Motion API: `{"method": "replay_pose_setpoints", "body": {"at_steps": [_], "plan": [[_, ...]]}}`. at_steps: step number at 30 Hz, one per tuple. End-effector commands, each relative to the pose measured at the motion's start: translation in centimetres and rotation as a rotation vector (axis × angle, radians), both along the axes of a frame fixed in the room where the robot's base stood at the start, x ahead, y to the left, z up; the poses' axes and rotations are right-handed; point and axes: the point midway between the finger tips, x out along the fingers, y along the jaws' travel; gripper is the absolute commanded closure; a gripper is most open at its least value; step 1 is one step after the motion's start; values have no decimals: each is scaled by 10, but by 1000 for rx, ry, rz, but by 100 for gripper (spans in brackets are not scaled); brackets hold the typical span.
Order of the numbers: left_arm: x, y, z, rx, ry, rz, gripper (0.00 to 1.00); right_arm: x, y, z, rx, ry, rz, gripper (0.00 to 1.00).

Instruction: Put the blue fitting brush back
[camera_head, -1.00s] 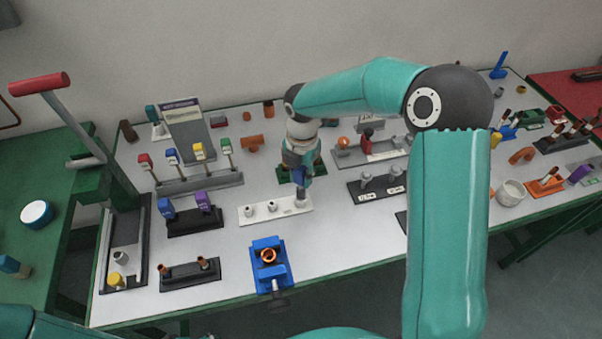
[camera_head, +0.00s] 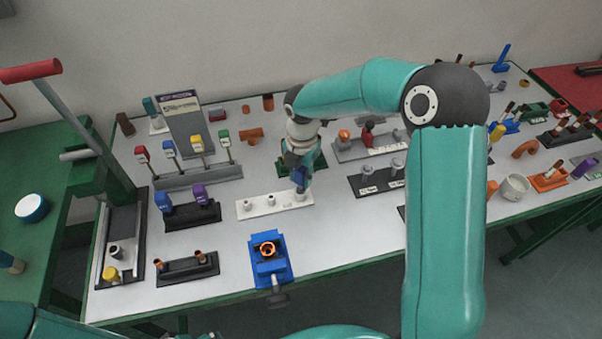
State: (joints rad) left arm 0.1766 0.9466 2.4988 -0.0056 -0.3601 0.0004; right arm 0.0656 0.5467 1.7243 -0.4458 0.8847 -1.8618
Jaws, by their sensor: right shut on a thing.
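My right gripper (camera_head: 300,172) is over the right end of the white stand (camera_head: 257,210) and is shut on a small dark blue piece, which I take for the blue fitting brush (camera_head: 300,179). The gripper hides most of it. Its lower end meets the stand's right end in the picture; I cannot tell whether they touch. Two short grey fittings show on the stand. A blue-headed piece (camera_head: 163,201) and a purple-headed piece (camera_head: 200,193) stand upright in a black holder (camera_head: 193,217) to the left. My left gripper is not in view.
A grey rack (camera_head: 199,179) with red, blue, yellow and green heads is at the back left. A blue vise (camera_head: 268,262) with a copper ring is at the front. A black stand (camera_head: 367,186) is to the right. Bare table lies between the holders.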

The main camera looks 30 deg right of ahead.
Motion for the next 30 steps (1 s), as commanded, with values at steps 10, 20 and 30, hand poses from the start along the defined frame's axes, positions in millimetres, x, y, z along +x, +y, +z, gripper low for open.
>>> {"method": "replay_pose_setpoints", "body": {"at_steps": [10, 20, 30], "plan": [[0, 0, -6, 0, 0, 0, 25, 0, 0, -9, 0, 0, 0, 67], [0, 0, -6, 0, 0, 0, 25, 0, 0, -9, 0, 0, 0, 42], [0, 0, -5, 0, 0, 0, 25, 1, 0, 9, -1, -3, 0, 42]]}}
